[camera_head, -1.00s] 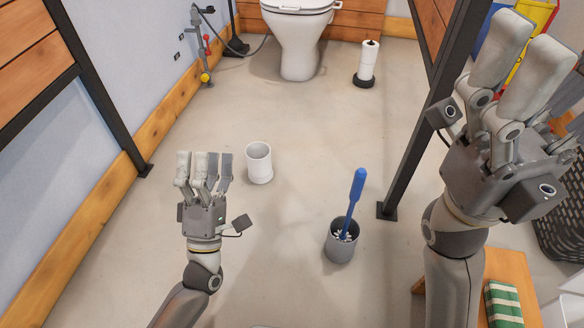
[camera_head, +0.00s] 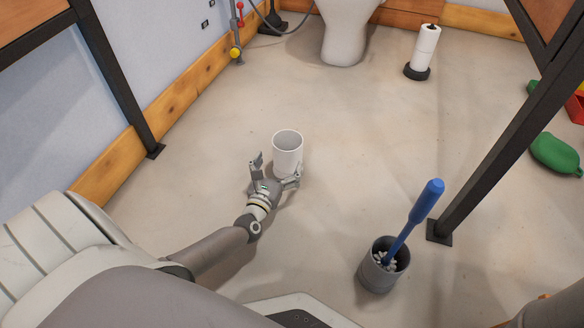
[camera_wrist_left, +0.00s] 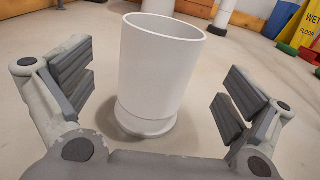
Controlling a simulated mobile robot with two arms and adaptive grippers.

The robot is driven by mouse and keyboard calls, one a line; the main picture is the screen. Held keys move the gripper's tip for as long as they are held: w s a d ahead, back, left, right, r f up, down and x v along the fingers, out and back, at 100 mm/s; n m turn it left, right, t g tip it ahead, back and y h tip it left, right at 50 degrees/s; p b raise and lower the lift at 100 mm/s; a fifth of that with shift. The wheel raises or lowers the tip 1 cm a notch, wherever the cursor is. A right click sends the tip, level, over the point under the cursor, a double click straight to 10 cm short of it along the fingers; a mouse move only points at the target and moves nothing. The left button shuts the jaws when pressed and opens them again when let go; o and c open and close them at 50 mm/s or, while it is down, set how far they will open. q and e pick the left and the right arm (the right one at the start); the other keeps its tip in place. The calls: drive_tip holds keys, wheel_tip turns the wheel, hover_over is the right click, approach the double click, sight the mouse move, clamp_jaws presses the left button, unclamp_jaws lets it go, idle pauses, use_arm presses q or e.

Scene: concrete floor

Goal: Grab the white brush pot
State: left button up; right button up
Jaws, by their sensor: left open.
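The white brush pot (camera_head: 287,152) stands upright on the concrete floor, and its open top looks empty in the head view. My left gripper (camera_head: 276,172) is low near the floor, right at the pot's near side. In the left wrist view the pot (camera_wrist_left: 158,75) fills the middle, between the two open fingers of my left gripper (camera_wrist_left: 152,105). A gap shows between each finger and the pot's wall. My right gripper is out of view.
A grey pot (camera_head: 372,274) with a blue-handled brush (camera_head: 414,219) stands to the right. A black post (camera_head: 492,140) rises farther right. A paper roll stand (camera_head: 422,55) and a toilet (camera_head: 347,30) are at the back. The floor beyond the pot is clear.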

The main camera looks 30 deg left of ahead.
sight(292, 138)
use_arm(q)
drive_tip(key=shift+x, duration=0.9)
drive_tip(key=b+x, duration=0.2)
drive_tip(key=x, duration=0.1)
drive_tip(key=f+b+x, duration=0.1)
drive_tip(key=shift+w+a+b, duration=0.1)
drive_tip(key=shift+w+b, duration=0.25)
drive_tip(key=shift+w+a+r, duration=0.1)
drive_tip(key=shift+w+r, duration=0.05)
drive_tip(key=shift+w, duration=0.2)
drive_tip(key=c, duration=1.9)
drive_tip(key=shift+r, duration=0.15)
drive_tip(key=shift+c, duration=0.8)
